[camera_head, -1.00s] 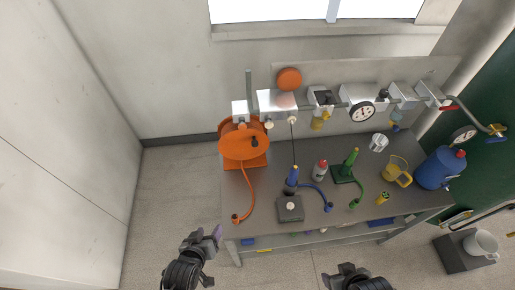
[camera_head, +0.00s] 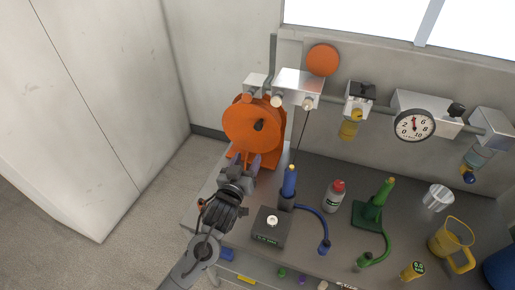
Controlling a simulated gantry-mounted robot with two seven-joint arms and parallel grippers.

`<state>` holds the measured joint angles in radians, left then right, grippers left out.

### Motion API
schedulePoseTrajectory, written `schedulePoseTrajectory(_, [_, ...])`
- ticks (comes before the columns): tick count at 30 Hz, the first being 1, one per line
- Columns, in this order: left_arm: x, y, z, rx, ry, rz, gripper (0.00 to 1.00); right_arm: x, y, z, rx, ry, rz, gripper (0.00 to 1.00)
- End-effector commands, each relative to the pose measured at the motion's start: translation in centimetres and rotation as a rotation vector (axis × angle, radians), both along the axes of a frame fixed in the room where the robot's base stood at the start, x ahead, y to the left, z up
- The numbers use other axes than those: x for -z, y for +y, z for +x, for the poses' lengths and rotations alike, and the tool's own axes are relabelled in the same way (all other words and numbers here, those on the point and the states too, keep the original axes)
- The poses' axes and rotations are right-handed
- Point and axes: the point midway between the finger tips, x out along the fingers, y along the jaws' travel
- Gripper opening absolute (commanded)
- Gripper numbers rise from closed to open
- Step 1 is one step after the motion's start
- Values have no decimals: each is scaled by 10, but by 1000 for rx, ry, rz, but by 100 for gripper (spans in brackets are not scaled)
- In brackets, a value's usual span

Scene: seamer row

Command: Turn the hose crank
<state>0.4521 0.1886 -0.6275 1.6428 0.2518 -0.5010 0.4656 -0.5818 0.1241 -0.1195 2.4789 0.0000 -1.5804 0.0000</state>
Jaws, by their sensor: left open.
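The orange hose reel (camera_head: 242,122) stands at the back left of the bench. Its dark crank knob (camera_head: 259,125) shows on the front face of the reel. My left gripper (camera_head: 247,165) is in front of and below the reel, its fingers apart and nothing seen between them. It appears short of the crank knob. It hides the lower part of the reel's front and most of the orange hose. My right gripper is out of the picture.
A grey box with a display (camera_head: 270,228) and a blue-handled tool (camera_head: 289,182) are right of my left gripper. A red-capped bottle (camera_head: 334,197), green stand (camera_head: 371,213) and yellow jug (camera_head: 452,243) stand farther right. A pipe with a gauge (camera_head: 414,125) runs along the wall.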

Motion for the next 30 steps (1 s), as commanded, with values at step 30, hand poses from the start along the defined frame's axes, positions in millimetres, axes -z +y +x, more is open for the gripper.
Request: schedulePoseTrajectory(30, [-20, -25, 108, -1, -62, 0, 57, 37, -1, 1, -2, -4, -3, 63])
